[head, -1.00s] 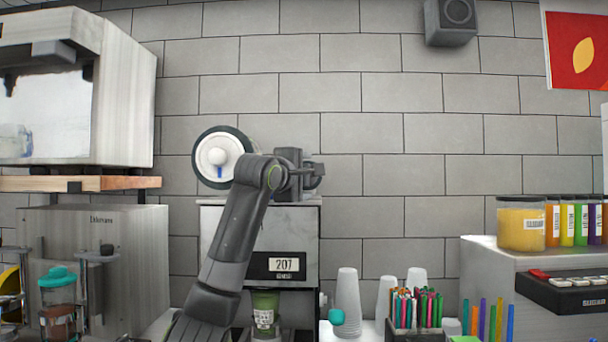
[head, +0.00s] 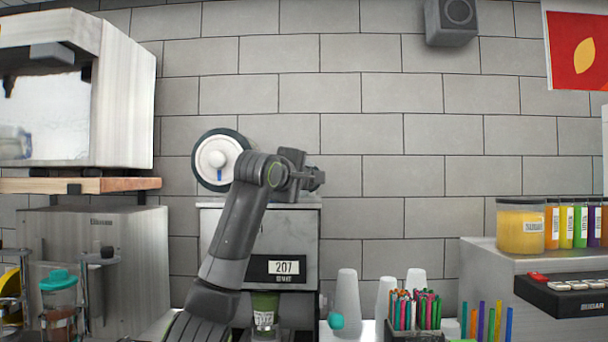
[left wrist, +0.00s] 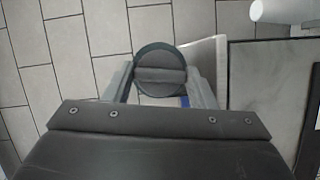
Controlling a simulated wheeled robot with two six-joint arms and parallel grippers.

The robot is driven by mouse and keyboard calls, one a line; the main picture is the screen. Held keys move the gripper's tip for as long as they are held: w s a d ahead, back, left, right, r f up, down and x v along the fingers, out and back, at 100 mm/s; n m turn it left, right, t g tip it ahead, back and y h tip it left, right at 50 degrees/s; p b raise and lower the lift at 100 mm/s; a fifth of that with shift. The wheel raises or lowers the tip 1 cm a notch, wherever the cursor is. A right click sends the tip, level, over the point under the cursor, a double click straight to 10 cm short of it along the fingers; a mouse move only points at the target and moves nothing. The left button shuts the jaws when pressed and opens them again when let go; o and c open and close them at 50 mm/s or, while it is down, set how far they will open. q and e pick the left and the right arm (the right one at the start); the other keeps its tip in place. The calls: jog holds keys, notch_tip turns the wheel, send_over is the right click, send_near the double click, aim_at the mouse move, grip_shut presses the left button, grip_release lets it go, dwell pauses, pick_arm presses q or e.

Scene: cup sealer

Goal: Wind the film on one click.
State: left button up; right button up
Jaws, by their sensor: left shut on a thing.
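The cup sealer (head: 222,220) stands against the tiled wall, its front panel reading 207. The film roll (head: 207,146), a pale disc with a dark rim, a white hub and a blue mark, sits above its top left. My left gripper (head: 312,178) is at the sealer's top right, its fingertips hard to make out there. In the left wrist view the left gripper (left wrist: 162,88) is shut on a dark round knob (left wrist: 160,62) with a raised bar across it. A cup with green contents (head: 264,303) is in the sealer below the panel. My right gripper is out of view.
My left arm crosses in front of the sealer. Stacked white cups (head: 347,295) and a holder with coloured sticks (head: 420,309) stand to the right. A wooden shelf (head: 60,185) is at the left. The wall above the sealer is clear.

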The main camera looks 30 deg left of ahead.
pick_arm(q)
jog(key=shift+w+d+r+m+g+y+p, duration=0.1)
jog(key=shift+m+g+y+p, duration=1.05)
jog(key=shift+m+p, duration=1.3)
jog(key=shift+w+d+r+m+g+y+p, duration=0.15)
jog(key=shift+m+g+y+p, duration=0.95)
jog(key=shift+m+p, duration=1.4)
jog(key=shift+s+d+m+g+y+p, duration=0.1)
jog(key=shift+m+g+y+p, duration=1)
jog(key=shift+m+p, duration=1.35)
jog(key=shift+m, duration=0.5)
jog(key=o, duration=1)
jog(key=shift+w, duration=0.1)
